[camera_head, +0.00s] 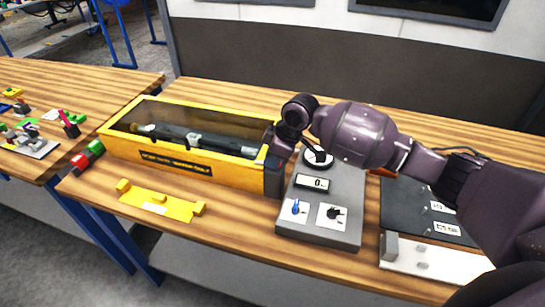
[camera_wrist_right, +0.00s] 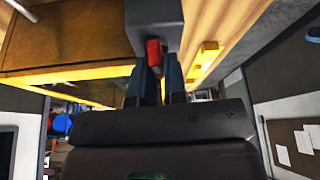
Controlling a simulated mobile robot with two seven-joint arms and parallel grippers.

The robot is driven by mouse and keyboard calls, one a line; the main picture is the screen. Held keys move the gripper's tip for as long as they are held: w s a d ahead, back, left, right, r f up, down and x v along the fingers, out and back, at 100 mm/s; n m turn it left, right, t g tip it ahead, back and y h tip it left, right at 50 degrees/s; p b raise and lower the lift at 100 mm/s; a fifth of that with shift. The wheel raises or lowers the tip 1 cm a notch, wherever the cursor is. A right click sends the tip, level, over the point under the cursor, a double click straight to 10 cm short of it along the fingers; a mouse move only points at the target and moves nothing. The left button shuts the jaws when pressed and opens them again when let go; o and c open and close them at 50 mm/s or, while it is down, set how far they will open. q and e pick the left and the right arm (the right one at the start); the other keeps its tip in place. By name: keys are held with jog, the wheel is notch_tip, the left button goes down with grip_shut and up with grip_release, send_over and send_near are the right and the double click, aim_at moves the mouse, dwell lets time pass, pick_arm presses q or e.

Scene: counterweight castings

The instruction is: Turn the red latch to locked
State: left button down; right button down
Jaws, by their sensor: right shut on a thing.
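The red latch (camera_wrist_right: 154,52) shows in the right wrist view, below a grey block (camera_wrist_right: 155,20) at the end of the yellow case. My right gripper (camera_wrist_right: 156,72) is shut on the latch, with a finger on each side of it. In the head view my right gripper (camera_head: 277,150) is at the right end of the long yellow case (camera_head: 190,172), which has a dark clear top and a dark rod-like part inside. My own gripper hides the latch there, so its angle cannot be told. My left gripper is not in view.
A grey control panel (camera_head: 335,237) with a small display, a blue switch and a black knob stands close to the right of the case. A yellow bracket (camera_head: 160,204) lies in front. Red and green blocks (camera_head: 88,155) are at left. Black and white plates (camera_head: 425,215) lie at right.

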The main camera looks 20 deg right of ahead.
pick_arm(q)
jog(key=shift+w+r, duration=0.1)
pick_arm(e)
jog(key=shift+w+m+t, duration=0.1)
jog(key=shift+m+t, duration=0.2)
jog(key=shift+m, duration=0.3)
jog(key=shift+r, duration=0.1)
jog(key=c, duration=1.4)
grip_release()
jog(key=shift+c, duration=0.2)
pick_arm(q)
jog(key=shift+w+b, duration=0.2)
jog(key=shift+b, duration=0.25)
pick_arm(e)
jog(key=v, duration=1)
jog(key=shift+r, duration=0.4)
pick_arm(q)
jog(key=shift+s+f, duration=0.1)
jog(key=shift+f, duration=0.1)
pick_arm(e)
jog(key=shift+s+h, duration=0.2)
jog(key=shift+h, duration=0.1)
